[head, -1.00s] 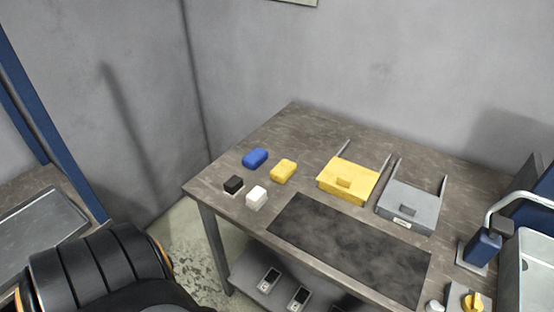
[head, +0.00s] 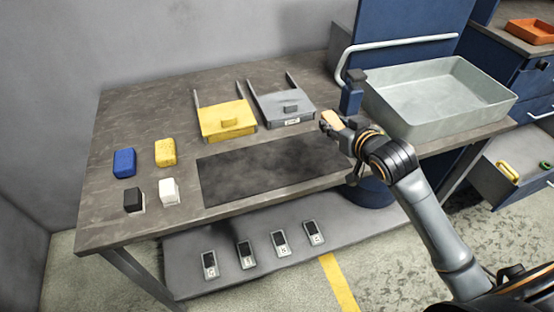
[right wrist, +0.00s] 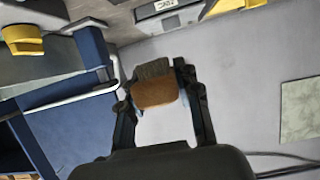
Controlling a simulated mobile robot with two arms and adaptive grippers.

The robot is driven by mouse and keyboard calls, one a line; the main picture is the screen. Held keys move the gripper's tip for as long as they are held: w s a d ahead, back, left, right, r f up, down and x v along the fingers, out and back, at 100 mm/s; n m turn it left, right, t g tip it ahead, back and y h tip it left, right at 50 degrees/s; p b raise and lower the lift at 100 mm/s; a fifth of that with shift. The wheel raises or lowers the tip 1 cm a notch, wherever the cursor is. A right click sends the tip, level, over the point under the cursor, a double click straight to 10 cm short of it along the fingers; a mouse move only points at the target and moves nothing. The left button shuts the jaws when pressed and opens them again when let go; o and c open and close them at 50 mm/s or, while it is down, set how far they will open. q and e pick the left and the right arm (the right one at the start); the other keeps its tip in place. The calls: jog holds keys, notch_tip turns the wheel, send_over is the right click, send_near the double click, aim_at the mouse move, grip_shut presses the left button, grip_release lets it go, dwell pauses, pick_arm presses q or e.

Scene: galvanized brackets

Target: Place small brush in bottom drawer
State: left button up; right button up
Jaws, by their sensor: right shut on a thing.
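My right gripper (head: 337,121) is shut on a small brush (head: 331,116), held above the table's right end near the grey basin. In the right wrist view the brush (right wrist: 154,92) shows a brown block with a grey part along one side, between the fingers (right wrist: 160,95). A low drawer (head: 498,186) stands open at the right edge of the head view, under a blue cabinet. It holds a yellow and a green thing. I cannot tell whether it is the lowest one. My left gripper is out of view.
The table (head: 150,100) carries a dark mat (head: 265,165), yellow and grey dustpan-like trays (head: 228,120), and several small blocks at left. The grey basin (head: 440,95) and a curved pipe (head: 400,42) stand at its right end. Several small devices lie on the lower shelf (head: 185,270).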

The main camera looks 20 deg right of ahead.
jog(key=w+a+f, duration=0.3)
jog(key=a, duration=0.3)
send_over(283, 160)
jog(key=d, duration=0.1)
jog(key=f, duration=0.3)
jog(key=f+p, duration=0.1)
jog(key=shift+s+f, duration=0.25)
jog(key=shift+f, duration=0.15)
jog(key=f, duration=0.1)
jog(key=a+f, duration=0.1)
jog(key=f, duration=0.1)
jog(key=shift+w+f, duration=0.2)
jog(key=shift+f, duration=0.5)
jog(key=shift+f, duration=0.1)
jog(key=o, duration=1.1)
jog(key=shift+o, duration=0.2)
